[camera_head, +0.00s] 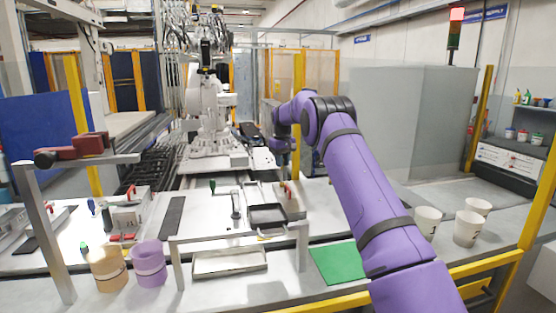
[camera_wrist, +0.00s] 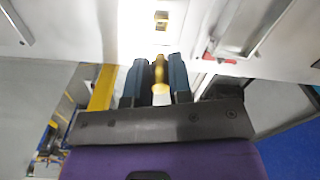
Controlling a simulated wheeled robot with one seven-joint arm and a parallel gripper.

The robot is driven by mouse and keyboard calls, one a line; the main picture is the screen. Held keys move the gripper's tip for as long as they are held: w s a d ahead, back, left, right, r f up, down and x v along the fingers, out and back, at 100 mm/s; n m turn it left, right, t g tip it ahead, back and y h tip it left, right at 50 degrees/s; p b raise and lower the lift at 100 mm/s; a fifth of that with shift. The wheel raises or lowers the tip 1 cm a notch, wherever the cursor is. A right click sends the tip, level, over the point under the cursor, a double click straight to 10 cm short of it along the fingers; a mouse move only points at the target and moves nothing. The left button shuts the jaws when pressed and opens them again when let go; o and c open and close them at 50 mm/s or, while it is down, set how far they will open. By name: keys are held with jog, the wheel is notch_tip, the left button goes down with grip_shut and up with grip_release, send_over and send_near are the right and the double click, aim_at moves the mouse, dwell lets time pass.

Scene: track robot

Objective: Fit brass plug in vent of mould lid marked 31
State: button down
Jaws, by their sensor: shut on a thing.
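In the wrist view my gripper (camera_wrist: 159,68) is shut on the brass plug (camera_wrist: 159,76), a slim golden piece upright between the two blue-grey fingers. Beyond the fingertips, a pale surface carries a small square brass-coloured opening (camera_wrist: 161,19), apart from the plug; I cannot tell whether it is the vent. In the head view my gripper (camera_head: 284,158) is small and dark at the end of my purple arm, above the far part of the bench, and the plug cannot be made out there. No number 31 is readable in either view.
A grey block (camera_head: 292,207) and a dark tray (camera_head: 267,215) stand below my gripper. A low metal rail (camera_head: 235,239) crosses nearer. Purple (camera_head: 148,265) and tan (camera_head: 108,272) cups are at left front, white cups (camera_head: 467,229) at right.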

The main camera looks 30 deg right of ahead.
send_over(282, 186)
jog(key=shift+w+d+f, duration=0.1)
jog(key=shift+w+f, duration=0.05)
jog(key=shift+f, duration=0.6)
jog(key=shift+w+d+f, duration=0.1)
jog(key=shift+f, duration=0.7)
jog(key=shift+w+d+f, duration=0.1)
jog(key=shift+w+f, duration=0.05)
jog(key=shift+f, duration=0.6)
jog(key=shift+f, duration=1.25)
dwell(0.4)
jog(key=c, duration=0.9)
grip_release()
jog(key=shift+c, duration=0.2)
